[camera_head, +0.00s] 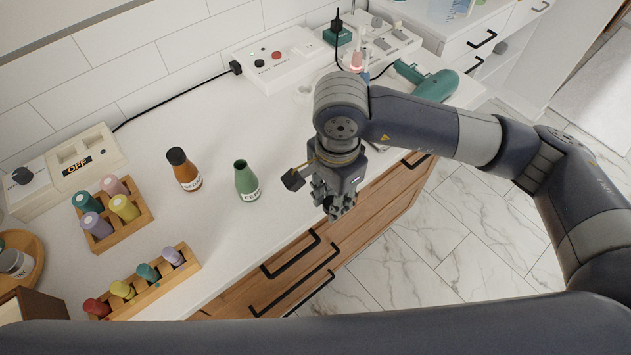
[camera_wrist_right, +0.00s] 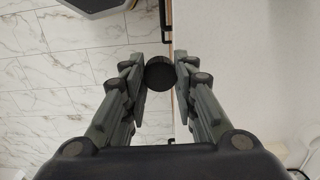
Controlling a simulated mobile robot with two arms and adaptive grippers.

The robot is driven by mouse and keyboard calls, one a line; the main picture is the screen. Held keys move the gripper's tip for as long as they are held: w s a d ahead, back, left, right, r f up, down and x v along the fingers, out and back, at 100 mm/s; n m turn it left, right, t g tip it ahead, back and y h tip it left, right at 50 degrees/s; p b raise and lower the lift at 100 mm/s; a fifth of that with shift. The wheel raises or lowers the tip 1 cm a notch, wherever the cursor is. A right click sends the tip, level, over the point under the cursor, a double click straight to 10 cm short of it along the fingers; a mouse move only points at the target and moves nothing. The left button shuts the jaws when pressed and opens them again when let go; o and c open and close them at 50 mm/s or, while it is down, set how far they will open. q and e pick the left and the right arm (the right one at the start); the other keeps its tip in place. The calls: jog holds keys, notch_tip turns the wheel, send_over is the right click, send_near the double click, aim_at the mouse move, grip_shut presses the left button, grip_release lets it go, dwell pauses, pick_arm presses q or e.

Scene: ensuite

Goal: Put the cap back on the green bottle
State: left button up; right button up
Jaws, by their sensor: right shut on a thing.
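The green bottle (camera_head: 246,182) stands upright and uncapped on the white counter, its dark opening showing on top. My right gripper (camera_head: 336,208) is to the right of the bottle, apart from it, over the counter's front edge. In the right wrist view, the right gripper (camera_wrist_right: 160,78) is shut on a round black cap (camera_wrist_right: 160,73), held between the fingertips. The cap cannot be made out clearly in the head view. A dark arm link of mine crosses the bottom of the head view; my left gripper does not show.
A brown bottle with a black cap (camera_head: 183,170) stands left of the green bottle. Wooden racks with colored pegs (camera_head: 118,229) (camera_head: 190,262) are at left. A green hair dryer (camera_head: 437,84) and a white switch box (camera_head: 272,58) are at the back. Counter around the green bottle is clear.

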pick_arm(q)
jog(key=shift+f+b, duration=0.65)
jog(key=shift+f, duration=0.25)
pick_arm(e)
jog(key=s+d, duration=0.3)
jog(key=s, duration=0.2)
jog(key=shift+s+r, duration=0.15)
jog(key=shift+r, duration=0.15)
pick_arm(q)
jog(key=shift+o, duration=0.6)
